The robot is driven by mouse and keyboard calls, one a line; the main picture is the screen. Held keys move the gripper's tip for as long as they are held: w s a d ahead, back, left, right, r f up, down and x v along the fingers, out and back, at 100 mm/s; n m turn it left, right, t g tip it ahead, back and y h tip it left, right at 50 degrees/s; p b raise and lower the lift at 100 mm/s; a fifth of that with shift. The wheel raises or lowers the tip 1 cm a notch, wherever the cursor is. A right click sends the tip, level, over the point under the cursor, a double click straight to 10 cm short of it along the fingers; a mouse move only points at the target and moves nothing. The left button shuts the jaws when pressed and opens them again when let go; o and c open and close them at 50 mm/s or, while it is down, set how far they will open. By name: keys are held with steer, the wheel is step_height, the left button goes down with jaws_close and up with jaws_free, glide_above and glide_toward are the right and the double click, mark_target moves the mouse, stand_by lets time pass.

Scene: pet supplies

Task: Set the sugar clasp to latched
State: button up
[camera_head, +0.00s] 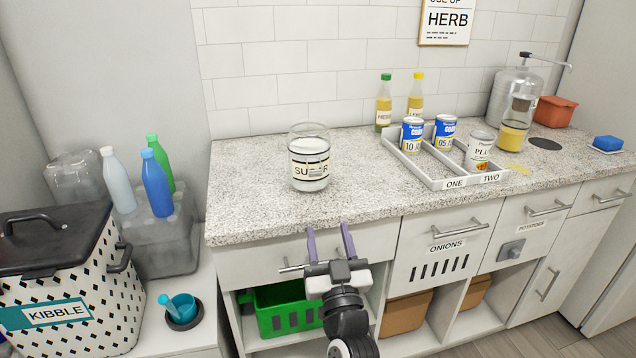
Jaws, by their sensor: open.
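The sugar jar (308,146) stands upright on the left part of the speckled counter. It is clear glass with white contents and a label partly reading "SUGAR". A small grey piece, possibly the clasp (317,171), covers part of the label at the front; whether it is latched is too small to tell. My gripper (328,229) is open, with two purple fingers pointing up and apart. In the picture it is below the jar, in front of the counter edge, with nothing between the fingers.
A divided tray (428,177) holds several cans to the right of the jar. Two bottles (384,104) stand behind the tray. A drawer handle (291,267) is close to my gripper. The counter around the jar (255,190) is clear.

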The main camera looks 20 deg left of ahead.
mark_target(316, 175)
steer(key=p+x, duration=0.2)
steer(key=x, duration=0.3)
steer(key=p+x, duration=0.3)
steer(key=x, duration=0.3)
steer(key=shift+w+a+r, duration=0.1)
steer(key=shift+a+r, duration=0.1)
steer(key=shift+r, duration=0.15)
steer(key=shift+w+a+r, duration=0.15)
steer(key=shift+w+a, duration=0.2)
steer(key=shift+w, duration=0.3)
steer(key=c, duration=1)
